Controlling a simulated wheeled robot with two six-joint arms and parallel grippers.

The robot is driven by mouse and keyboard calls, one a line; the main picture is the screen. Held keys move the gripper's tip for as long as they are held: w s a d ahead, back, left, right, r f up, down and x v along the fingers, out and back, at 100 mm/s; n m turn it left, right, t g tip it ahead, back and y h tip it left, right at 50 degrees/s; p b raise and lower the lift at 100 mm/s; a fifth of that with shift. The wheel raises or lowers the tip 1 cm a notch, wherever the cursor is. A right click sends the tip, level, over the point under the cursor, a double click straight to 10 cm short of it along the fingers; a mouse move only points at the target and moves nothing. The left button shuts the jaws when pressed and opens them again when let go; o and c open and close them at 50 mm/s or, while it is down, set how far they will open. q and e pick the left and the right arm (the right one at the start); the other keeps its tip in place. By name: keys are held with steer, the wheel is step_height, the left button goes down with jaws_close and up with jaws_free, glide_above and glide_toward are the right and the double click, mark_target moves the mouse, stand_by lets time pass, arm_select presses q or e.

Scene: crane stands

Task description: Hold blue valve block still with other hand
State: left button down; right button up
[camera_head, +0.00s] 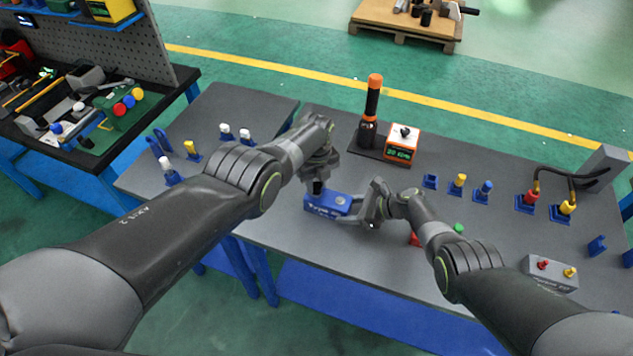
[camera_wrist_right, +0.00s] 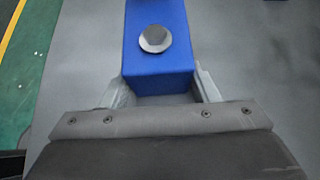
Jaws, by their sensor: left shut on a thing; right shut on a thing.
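The blue valve block (camera_head: 325,206) lies near the front edge of the grey bench, with white lettering on its front face. My right gripper (camera_head: 366,207) is shut on its right end. In the right wrist view the block (camera_wrist_right: 158,70) sits between the two fingers of my right gripper (camera_wrist_right: 162,88), with a round grey metal disc (camera_wrist_right: 155,39) on its top. My left gripper (camera_head: 318,180) is above the block's left end, pointing down, shut on a dark upright piece (camera_head: 318,188) there. My left gripper hides most of that piece.
Behind the block stand a black and orange bottle-like tool (camera_head: 371,110) and an orange and white display box (camera_head: 402,143). Blue holders with coloured plugs (camera_head: 459,184) stand to the right. A grey box with red and yellow knobs (camera_head: 549,272) is at the front right.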

arm_select(q)
steer(key=c, duration=1)
jaws_free()
steer(key=shift+c, duration=0.9)
